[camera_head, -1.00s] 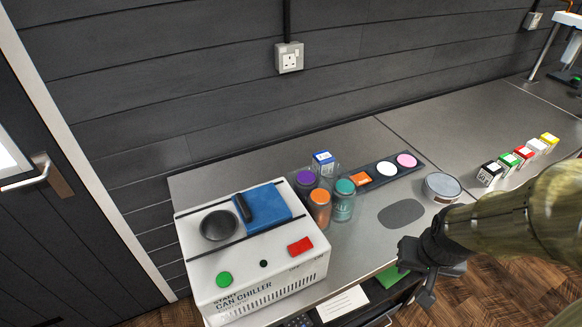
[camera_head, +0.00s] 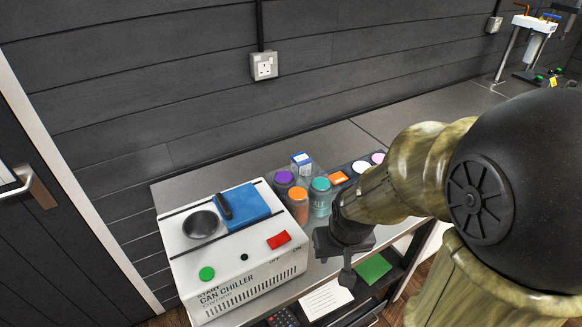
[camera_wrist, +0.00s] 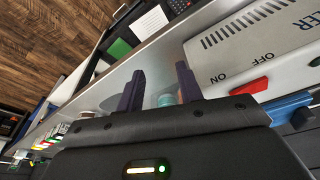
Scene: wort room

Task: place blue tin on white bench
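My gripper (camera_head: 345,266) hangs over the front edge of the steel bench (camera_head: 185,190), right of the white can chiller. In the wrist view its two dark fingers (camera_wrist: 159,75) are wide apart with nothing between them. I cannot identify the blue tin for certain. A small clear container with a blue square top (camera_head: 301,158) stands behind the jars, apart from my gripper. No white bench shows clearly; the steel bench looks grey. My arm hides part of its right side.
The can chiller (camera_head: 245,255) has a blue lid, a red switch and a green button. Purple (camera_head: 284,178), orange (camera_head: 298,196) and teal (camera_head: 320,185) lidded jars stand close together beside it. A green pad (camera_head: 373,269) and white card (camera_head: 326,299) lie below the bench top.

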